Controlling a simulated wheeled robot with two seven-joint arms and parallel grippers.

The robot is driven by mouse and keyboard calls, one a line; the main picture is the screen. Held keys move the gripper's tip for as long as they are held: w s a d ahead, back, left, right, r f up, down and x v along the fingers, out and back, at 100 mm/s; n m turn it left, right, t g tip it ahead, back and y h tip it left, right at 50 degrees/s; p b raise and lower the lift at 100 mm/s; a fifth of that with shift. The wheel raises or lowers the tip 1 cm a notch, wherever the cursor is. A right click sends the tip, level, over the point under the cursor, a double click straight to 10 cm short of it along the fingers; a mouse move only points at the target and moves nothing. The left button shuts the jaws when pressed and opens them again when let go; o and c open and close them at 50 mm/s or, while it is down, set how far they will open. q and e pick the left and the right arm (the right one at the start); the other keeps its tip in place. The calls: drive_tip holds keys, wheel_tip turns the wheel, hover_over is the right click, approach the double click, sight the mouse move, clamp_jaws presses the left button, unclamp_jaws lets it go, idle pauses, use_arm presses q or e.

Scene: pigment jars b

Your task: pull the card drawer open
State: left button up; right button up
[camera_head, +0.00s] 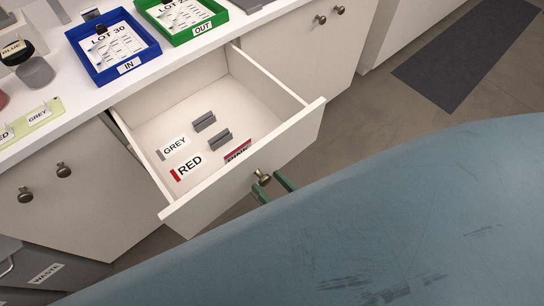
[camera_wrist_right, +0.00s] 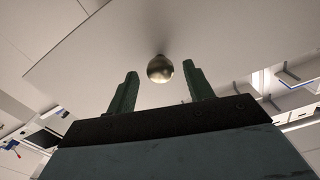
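The white card drawer (camera_head: 215,190) stands pulled out from the counter, its inside in plain view. Cards marked GREY (camera_head: 174,147) and RED (camera_head: 187,166) lie in it, with a pink-red card (camera_head: 238,151) partly hidden behind the drawer front. The round brass knob (camera_head: 263,178) is on the front; it also shows in the right wrist view (camera_wrist_right: 160,69). My right gripper (camera_head: 273,188) is open at the knob. Its green fingers (camera_wrist_right: 160,88) are apart, with the knob between and just beyond their tips and gaps on both sides. My left gripper is not in view.
On the counter are a blue IN tray (camera_head: 151,55), a green OUT tray (camera_head: 229,19) and jars (camera_head: 36,71) at the left. A grey WASTE bin (camera_head: 60,276) stands at lower left. A dark mat (camera_head: 468,50) lies on the floor at upper right.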

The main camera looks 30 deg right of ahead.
drive_tip(key=v, duration=1.3)
drive_tip(key=shift+s, duration=0.2)
drive_tip(key=shift+f, duration=0.1)
drive_tip(key=s+d+f+n+g+h, duration=0.2)
drive_tip(key=f+g, duration=0.5)
drive_tip(key=f, duration=1.3)
drive_tip(key=s+d+f+g+h, duration=0.1)
drive_tip(key=s+d+f+g, duration=0.3)
drive_tip(key=f, duration=0.3)
drive_tip(key=s+d+f+g+h, duration=0.1)
drive_tip(key=s+d+f+g, duration=0.2)
drive_tip(key=s+f+g, duration=0.2)
wheel_tip(320, 180, down, 2)
drive_tip(key=shift+s+d+f+n+h, duration=0.2)
drive_tip(key=shift+s+d+n+h, duration=0.15)
drive_tip(key=shift+s, duration=0.55)
